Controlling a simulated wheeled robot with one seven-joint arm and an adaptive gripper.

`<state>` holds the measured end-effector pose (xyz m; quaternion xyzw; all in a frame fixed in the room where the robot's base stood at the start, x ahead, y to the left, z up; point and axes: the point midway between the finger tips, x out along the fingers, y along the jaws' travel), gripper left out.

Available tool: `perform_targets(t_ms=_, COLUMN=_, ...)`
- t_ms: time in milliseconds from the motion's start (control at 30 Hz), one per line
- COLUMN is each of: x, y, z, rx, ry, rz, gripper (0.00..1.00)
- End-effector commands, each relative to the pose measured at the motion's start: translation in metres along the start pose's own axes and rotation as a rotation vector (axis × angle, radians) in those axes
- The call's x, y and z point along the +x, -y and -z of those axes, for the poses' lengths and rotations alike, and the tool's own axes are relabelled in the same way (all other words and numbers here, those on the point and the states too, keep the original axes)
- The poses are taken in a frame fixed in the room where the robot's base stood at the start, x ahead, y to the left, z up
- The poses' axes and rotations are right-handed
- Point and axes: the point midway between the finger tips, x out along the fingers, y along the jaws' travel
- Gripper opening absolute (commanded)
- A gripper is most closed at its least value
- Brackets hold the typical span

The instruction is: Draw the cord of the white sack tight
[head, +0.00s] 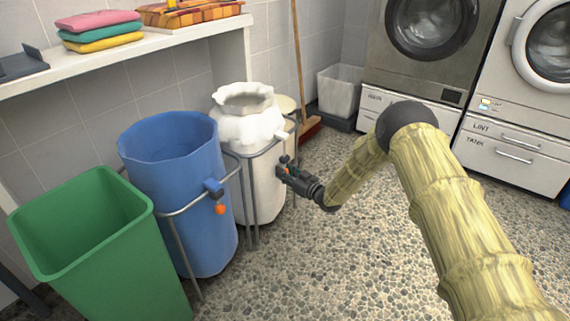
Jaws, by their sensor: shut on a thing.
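The white sack (265,185) hangs in a metal frame right of the blue sack. Its mouth (244,98) stands open, with the cloth gathered and bunched below the rim. A pale cord lock (281,135) sits on its right front side. My gripper (284,166) is just below that lock, in front of the sack, and is shut on the cord end. The held part is small and mostly hidden by the fingers.
A blue sack (178,215) with a blue lock (213,187) and orange bead (220,209) stands left, then a green bin (100,245). A shelf (165,45) runs above. A broom (300,70) and washing machines (430,45) stand behind. The pebbled floor (340,245) is clear.

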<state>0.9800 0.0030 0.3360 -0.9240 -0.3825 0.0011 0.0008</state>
Motion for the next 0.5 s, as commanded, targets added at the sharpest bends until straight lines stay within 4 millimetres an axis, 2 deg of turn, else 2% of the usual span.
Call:
perform_targets(t_ms=33, x=-0.001, y=-0.001, z=-0.011, rx=-0.001, ry=0.001, rz=0.0, gripper=0.0)
perform_targets(t_ms=133, x=-0.001, y=-0.001, z=-0.021, rx=-0.001, ry=0.001, rz=0.0, gripper=0.0)
perform_targets(t_ms=500, x=-0.001, y=0.0, z=-0.025, rx=0.0, ry=0.004, rz=0.0, gripper=0.0)
